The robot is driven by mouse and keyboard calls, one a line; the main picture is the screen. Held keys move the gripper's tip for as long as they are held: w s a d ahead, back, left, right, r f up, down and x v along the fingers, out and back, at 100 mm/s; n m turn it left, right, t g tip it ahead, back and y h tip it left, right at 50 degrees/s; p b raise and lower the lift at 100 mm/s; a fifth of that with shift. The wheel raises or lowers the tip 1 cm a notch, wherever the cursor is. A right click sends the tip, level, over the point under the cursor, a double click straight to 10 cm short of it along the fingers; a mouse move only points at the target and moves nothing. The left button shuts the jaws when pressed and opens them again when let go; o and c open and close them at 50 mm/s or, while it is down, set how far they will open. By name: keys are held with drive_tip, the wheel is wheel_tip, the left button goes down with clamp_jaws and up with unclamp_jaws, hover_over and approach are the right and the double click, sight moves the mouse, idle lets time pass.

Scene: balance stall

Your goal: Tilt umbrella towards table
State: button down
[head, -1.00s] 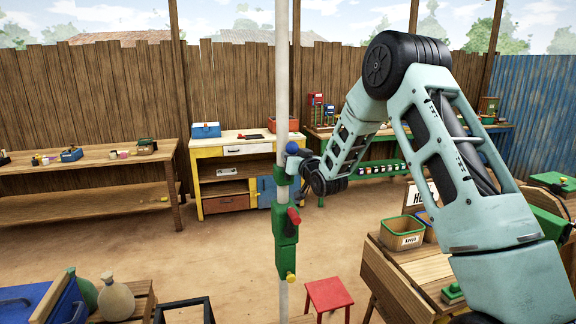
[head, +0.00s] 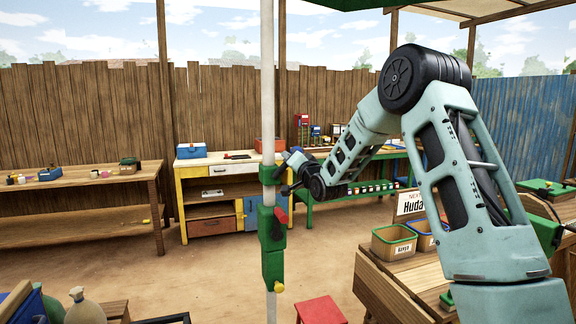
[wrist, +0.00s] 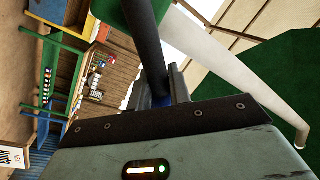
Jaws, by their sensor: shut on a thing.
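The umbrella's white pole (head: 268,100) stands upright left of centre in the head view; it runs diagonally in the wrist view (wrist: 225,65). Part of its green canopy shows at the head view's top edge (head: 340,3) and at the right of the wrist view (wrist: 285,90). A green bracket (head: 268,174) sits on the pole above a larger green housing (head: 272,245) with a red lever and yellow knob. My gripper (wrist: 163,92) is shut on a dark handle (wrist: 147,40) that runs to the green bracket. The fingers partly hide the handle's blue end.
A wooden stall counter (head: 385,290) with labelled baskets stands at the right under my arm. A red stool (head: 320,310) is near the front. A yellow workbench (head: 218,195) and a wooden table (head: 90,182) stand by the fence. Bare ground lies between.

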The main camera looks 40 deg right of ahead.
drive_tip(key=shift+s+d+r, duration=0.1)
drive_tip(key=shift+d+r, duration=0.4)
drive_tip(key=shift+r, duration=0.05)
drive_tip(key=c, duration=1.2)
unclamp_jaws()
drive_tip(key=shift+d, duration=0.1)
drive_tip(key=shift+o, duration=0.2)
drive_tip(key=shift+f, duration=0.25)
drive_tip(key=shift+s+a+f+b, duration=0.2)
drive_tip(key=shift+s+a+b, duration=0.15)
drive_tip(key=shift+s, duration=0.15)
drive_tip(key=s+a+f+b, duration=0.2)
drive_tip(key=s+b, duration=0.2)
drive_tip(key=s, duration=1.2)
drive_tip(key=shift+b, duration=0.4)
drive_tip(key=shift+a, duration=0.1)
